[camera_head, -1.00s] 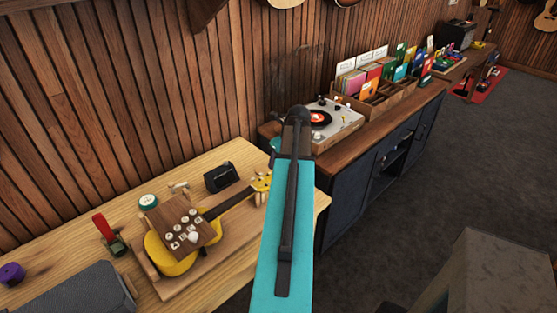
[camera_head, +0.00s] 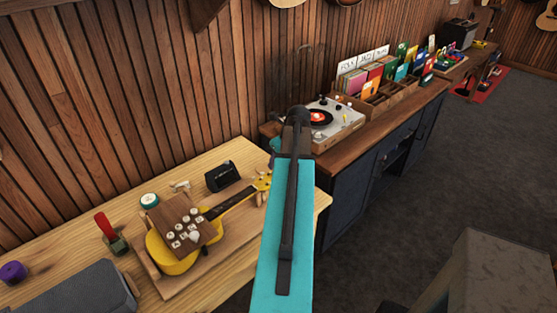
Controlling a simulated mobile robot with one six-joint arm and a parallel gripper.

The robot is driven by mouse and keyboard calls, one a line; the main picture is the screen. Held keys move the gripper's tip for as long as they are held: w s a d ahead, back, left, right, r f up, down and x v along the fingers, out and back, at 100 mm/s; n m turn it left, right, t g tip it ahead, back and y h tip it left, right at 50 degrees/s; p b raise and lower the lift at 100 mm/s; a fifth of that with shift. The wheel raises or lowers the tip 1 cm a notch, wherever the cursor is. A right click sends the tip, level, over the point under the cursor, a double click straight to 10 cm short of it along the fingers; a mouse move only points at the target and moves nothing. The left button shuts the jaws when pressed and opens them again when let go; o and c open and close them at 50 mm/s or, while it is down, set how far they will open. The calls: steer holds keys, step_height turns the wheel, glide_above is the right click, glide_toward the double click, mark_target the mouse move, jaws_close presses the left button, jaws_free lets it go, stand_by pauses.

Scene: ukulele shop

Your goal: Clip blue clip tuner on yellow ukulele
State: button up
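The yellow ukulele (camera_head: 172,256) lies on a wooden board on the table at the left, its dark neck pointing up and right. Its yellow headstock (camera_head: 262,183) shows just left of my teal arm. A brown panel (camera_head: 180,221) with several pale round knobs covers part of its body. I cannot make out the blue clip tuner for certain; a small teal patch (camera_head: 275,144) beside my arm is too small to identify. My gripper does not show; only my teal arm link and dark joint are visible, rising through the middle of the picture.
On the table (camera_head: 222,160) are a black box (camera_head: 221,176), a round green-and-white item (camera_head: 149,200), a red-handled tool (camera_head: 108,228), a purple roll (camera_head: 12,272) and a grey case (camera_head: 75,291). A turntable (camera_head: 335,125) stands on the cabinet behind.

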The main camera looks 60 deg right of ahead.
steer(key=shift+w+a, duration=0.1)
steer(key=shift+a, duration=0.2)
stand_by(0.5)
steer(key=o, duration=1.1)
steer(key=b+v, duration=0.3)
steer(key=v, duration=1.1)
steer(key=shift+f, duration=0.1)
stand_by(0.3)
